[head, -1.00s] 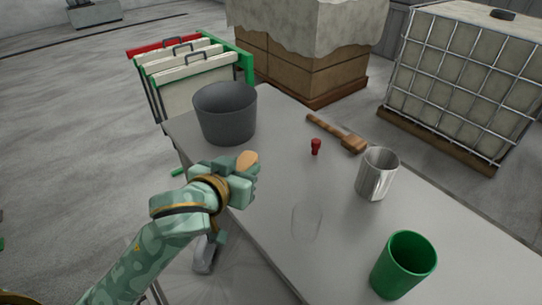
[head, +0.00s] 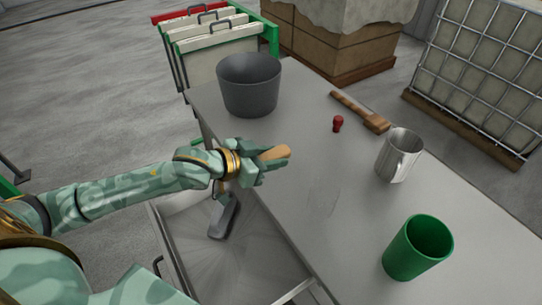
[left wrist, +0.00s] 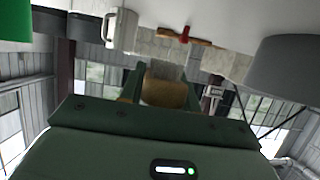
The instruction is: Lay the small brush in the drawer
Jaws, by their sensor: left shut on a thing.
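My left gripper (head: 250,165) is shut on the small brush (head: 274,154), whose light wooden end sticks out to the right. In the left wrist view the brush (left wrist: 164,94) shows as a brown block between the fingers, with a pale grey part beyond it. The gripper holds it at the table's near left edge, above or beside the open drawer, the height hard to tell. The drawer (head: 180,205) is metal and pulled out below the table top. My right gripper is out of view.
The table's middle is clear.

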